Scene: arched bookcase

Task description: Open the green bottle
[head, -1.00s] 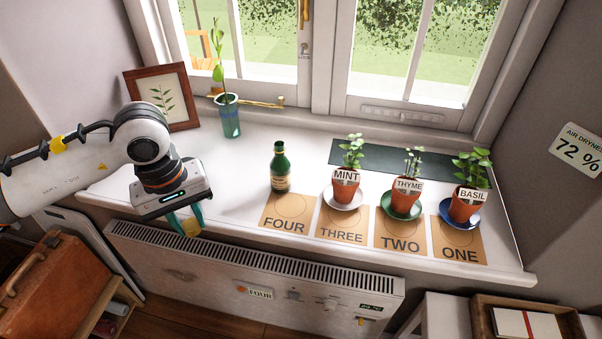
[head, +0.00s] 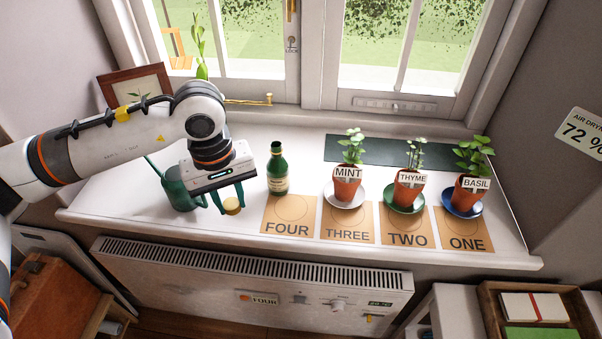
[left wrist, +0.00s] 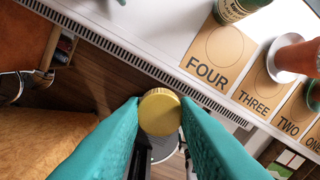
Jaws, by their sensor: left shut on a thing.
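The green bottle (head: 277,172) stands upright on the white windowsill, just behind the card marked FOUR. Its neck shows no cap, only a dark green top. In the left wrist view the lower part of the bottle (left wrist: 236,8) shows at the top edge. My left gripper (head: 231,203) is to the left of the bottle, with its teal fingers shut on a round gold cap (head: 231,206). The cap also shows between the fingertips in the left wrist view (left wrist: 160,111). The cap is apart from the bottle. My right gripper is in neither view.
A dark green watering can (head: 177,190) stands behind my left gripper, partly hidden. Potted mint (head: 347,187), thyme (head: 408,187) and basil (head: 468,193) stand right of the bottle on saucers. A radiator (head: 250,285) is below the sill. A picture frame (head: 108,91) leans at the left.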

